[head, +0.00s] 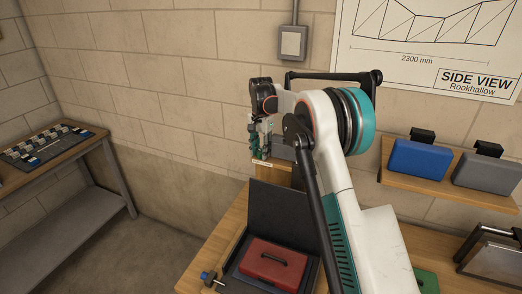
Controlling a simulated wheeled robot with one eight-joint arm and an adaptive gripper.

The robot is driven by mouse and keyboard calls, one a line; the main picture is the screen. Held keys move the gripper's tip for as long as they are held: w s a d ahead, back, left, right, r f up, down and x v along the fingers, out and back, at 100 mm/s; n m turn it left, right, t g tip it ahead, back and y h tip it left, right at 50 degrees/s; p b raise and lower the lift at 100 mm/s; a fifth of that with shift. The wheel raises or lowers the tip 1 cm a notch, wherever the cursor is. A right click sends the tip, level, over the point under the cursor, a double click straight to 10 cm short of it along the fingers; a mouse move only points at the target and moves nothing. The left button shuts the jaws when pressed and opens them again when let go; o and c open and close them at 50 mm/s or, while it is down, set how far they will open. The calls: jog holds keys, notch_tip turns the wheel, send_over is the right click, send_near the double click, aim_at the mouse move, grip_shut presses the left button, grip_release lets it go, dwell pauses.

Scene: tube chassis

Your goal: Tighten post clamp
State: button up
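My gripper (260,153) hangs fingers-down at the end of my white and teal arm, left of the picture's middle. It is small, and I cannot tell whether its fingers are open or shut, or whether they touch anything. Just below it are a small pale label (262,163) and a wooden block or post top (276,175), partly hidden by my arm. I cannot clearly make out a post clamp there. A blue knob on a dark fitting (208,277) sits at the workbench's (222,240) front left edge.
A red case (273,262) with a black handle lies on the bench before an upright dark panel (286,217). A shelf (450,187) at right holds blue (419,160) and grey (480,173) boxes. A side table (75,150) stands left, with open floor between.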

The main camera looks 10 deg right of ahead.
aim_at(260, 150)
jog(key=shift+o, duration=0.8)
jog(key=shift+a, duration=0.1)
jog(key=shift+r, duration=3.95)
